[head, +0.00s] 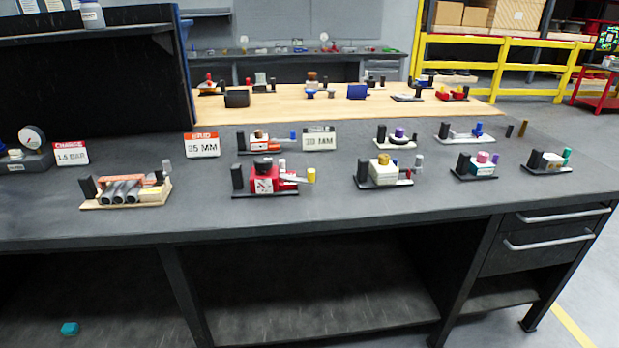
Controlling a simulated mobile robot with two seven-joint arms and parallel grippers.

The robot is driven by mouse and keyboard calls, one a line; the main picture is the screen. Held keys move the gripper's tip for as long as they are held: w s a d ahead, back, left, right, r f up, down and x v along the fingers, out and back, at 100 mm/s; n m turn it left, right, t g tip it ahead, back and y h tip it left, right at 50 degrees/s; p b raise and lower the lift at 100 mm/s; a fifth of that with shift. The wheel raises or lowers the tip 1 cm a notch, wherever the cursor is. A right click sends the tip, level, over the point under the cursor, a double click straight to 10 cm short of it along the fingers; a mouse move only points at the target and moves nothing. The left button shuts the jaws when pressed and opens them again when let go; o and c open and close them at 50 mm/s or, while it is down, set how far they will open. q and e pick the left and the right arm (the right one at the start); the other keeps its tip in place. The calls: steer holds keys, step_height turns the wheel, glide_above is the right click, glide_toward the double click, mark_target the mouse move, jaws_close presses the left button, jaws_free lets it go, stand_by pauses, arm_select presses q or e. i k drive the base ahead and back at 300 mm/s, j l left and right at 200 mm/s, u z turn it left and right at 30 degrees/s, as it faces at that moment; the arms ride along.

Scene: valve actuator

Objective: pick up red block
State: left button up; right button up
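A red block (264,181) with a white marking and a dark top sits on a dark base plate on the grey workbench, near the middle of the head view. A black upright post stands at its left, and a grey lever and yellow cylinder are at its right. Another assembly with red and white parts (262,142) stands behind it. Neither of my grippers is in view.
Several similar valve assemblies stand along the dark workbench (330,215). Label cards reading 35 MM (202,145) and 30 MM (319,138) stand behind. Drawers (540,240) are at right.

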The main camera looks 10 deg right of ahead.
mark_target(264, 176)
steer(key=i, duration=1)
